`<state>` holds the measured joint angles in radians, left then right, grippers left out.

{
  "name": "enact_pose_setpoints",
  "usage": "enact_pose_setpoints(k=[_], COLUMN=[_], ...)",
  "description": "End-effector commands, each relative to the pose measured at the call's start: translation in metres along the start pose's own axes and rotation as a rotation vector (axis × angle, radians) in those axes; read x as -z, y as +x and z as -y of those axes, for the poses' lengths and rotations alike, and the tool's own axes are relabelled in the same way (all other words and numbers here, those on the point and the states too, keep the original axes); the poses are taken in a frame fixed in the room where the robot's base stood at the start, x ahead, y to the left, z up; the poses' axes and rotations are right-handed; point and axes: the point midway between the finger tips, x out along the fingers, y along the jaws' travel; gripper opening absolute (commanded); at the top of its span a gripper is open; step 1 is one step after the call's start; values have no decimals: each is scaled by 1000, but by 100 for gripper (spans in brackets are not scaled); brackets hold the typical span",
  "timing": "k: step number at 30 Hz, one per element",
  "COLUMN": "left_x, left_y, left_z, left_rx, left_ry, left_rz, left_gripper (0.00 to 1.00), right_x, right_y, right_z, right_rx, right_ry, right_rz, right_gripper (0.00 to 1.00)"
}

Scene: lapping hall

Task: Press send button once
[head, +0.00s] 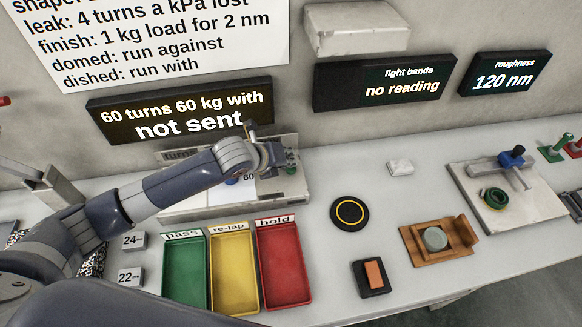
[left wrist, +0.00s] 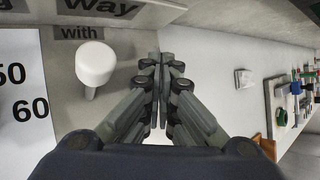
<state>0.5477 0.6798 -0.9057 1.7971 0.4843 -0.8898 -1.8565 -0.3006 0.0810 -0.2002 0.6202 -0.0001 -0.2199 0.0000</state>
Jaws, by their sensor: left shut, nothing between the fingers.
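The control panel (head: 190,205) stands at the back of the bench, largely covered by my left arm. A blue knob and a "60" mark show on it under the arm. A small green part (head: 291,170), possibly the send button, shows at its right end, partly hidden by my left gripper (head: 284,158). The gripper is shut and empty over that end; I cannot tell whether it touches the green part. In the left wrist view the closed fingers (left wrist: 160,75) point past a white knob (left wrist: 95,62) beside the word "with". The display (head: 185,112) reads "60 turns 60 kg with not sent".
Green (head: 183,285), yellow (head: 232,305) and red (head: 284,300) trays lie in front of the panel. A black disc with a yellow ring (head: 350,213), a wooden holder (head: 412,233) and a white plate with a clamp (head: 465,185) are to the right.

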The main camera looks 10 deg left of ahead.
Motion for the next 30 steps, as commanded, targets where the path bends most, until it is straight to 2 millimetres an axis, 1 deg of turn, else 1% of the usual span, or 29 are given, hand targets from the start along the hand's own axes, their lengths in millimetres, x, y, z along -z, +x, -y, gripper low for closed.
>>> enact_pose_setpoints(k=[30], left_x=[6], left_y=[7], left_z=[-5], left_rx=[-1], left_ry=[0], left_rz=[-2], left_gripper=[0], right_x=[0], right_y=[3], right_z=[0], right_rx=[0], right_ry=[0], right_rz=[0], right_gripper=[52])
